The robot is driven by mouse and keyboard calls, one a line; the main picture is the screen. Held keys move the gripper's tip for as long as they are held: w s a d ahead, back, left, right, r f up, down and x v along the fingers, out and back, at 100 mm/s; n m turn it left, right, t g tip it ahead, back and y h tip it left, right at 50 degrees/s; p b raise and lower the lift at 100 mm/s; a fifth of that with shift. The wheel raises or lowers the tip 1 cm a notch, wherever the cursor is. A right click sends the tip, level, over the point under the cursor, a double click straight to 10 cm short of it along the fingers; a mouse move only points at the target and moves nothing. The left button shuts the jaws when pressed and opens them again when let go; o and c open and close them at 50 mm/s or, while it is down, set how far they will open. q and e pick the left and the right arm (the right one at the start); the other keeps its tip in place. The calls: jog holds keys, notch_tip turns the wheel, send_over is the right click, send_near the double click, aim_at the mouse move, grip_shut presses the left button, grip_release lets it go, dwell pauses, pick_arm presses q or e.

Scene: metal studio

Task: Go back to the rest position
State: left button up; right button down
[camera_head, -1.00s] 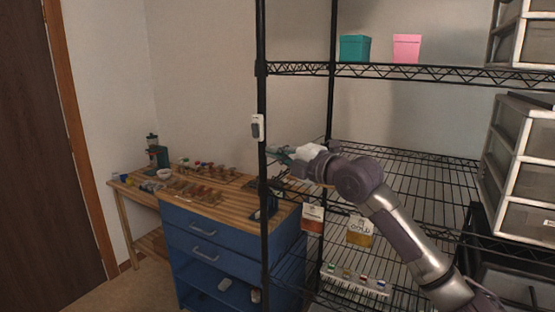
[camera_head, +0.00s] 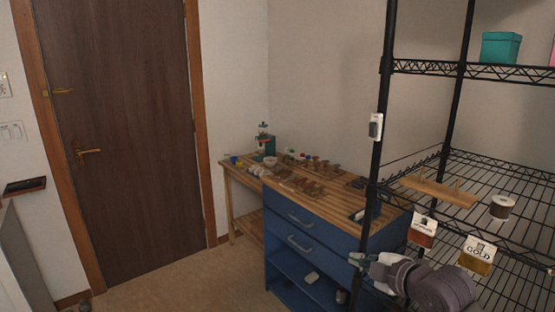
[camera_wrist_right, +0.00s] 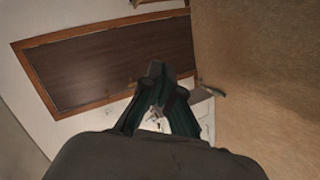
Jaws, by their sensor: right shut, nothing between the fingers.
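My right gripper (camera_head: 362,262) shows at the lower right of the head view, in front of the blue workbench and beside the black shelf post. Its fingers point left. In the right wrist view its dark green fingers (camera_wrist_right: 160,90) are closed together with nothing between them. Behind them that view shows a brown door and the tan floor. My left gripper is not in view.
A black wire shelf (camera_head: 420,70) stands at the right, with a teal box (camera_head: 500,48), a spool (camera_head: 502,206) and hanging tags. A blue workbench (camera_head: 310,238) with small items stands beside it. A brown door (camera_head: 120,130) is at the left; the floor (camera_head: 190,285) before it is clear.

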jog(key=s+a+f+m+g+h, duration=0.1)
jog(key=s+a+f+m+g, duration=0.2)
jog(key=s+f, duration=0.7)
jog(key=s+d+f+m+g+h, duration=0.2)
jog(key=s+f+m, duration=0.25)
jog(key=s, duration=0.45)
jog(key=s+d+f+m+g+h, duration=0.1)
jog(key=s+f+m+g, duration=0.1)
jog(key=s+f+m, duration=0.45)
jog(key=s+d+f+m+g+h, duration=0.2)
jog(key=s+m, duration=0.1)
jog(key=s, duration=0.8)
notch_tip(320, 180, down, 28)
jog(key=g, duration=0.1)
jog(key=s+d+f+n+g, duration=0.1)
jog(key=s+d+f, duration=0.1)
jog(key=s+f, duration=1.2)
jog(key=s, duration=0.3)
jog(key=shift+d+f, duration=0.2)
jog(key=shift+f, duration=0.2)
jog(key=shift+s, duration=0.1)
